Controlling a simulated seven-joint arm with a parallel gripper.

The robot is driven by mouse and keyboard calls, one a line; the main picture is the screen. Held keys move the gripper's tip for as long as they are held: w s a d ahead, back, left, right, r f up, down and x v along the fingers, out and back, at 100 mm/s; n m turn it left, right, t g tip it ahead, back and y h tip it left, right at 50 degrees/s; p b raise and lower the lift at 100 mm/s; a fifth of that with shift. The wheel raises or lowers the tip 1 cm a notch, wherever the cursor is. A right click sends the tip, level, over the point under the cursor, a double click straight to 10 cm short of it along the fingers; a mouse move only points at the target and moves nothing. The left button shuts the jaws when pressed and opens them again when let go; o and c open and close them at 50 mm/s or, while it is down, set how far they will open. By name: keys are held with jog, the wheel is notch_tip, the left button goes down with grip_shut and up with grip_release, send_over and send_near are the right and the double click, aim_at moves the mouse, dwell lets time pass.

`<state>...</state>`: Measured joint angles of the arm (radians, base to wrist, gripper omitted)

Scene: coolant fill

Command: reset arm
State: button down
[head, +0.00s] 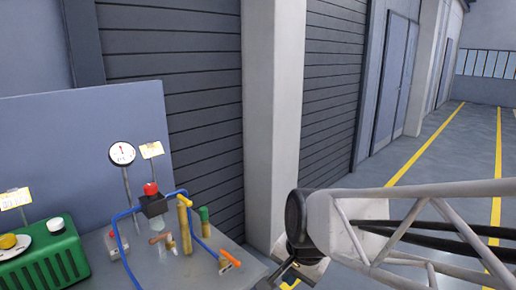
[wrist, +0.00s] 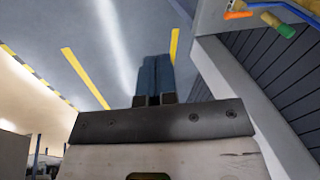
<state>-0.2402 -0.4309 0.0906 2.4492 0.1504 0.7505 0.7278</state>
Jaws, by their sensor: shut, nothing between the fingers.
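My arm reaches in from the right of the head view, and its wrist end stands just off the bench's right edge. My gripper (wrist: 155,68) shows in the wrist view with its two blue-grey fingers together and nothing between them. In the head view the gripper is mostly hidden low behind the wrist. The bench (head: 185,272) holds a green box (head: 50,265) with a yellow knob and a white cap, a round gauge (head: 122,153), a red-topped black block (head: 152,200), a brass post (head: 185,225) and a green-capped fitting (head: 205,222).
An orange-handled valve (head: 229,259) sits near the bench's right edge. A blue hose (head: 125,250) loops over the bench. A grey panel (head: 60,140) stands behind it, and a pale pillar (head: 272,120) stands beyond. Open floor with yellow lines (head: 425,140) lies to the right.

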jog(key=s+d+r+n+h, duration=0.2)
jog(key=s+d+n, duration=0.4)
jog(key=s+d, duration=0.3)
jog(key=shift+d, duration=1.35)
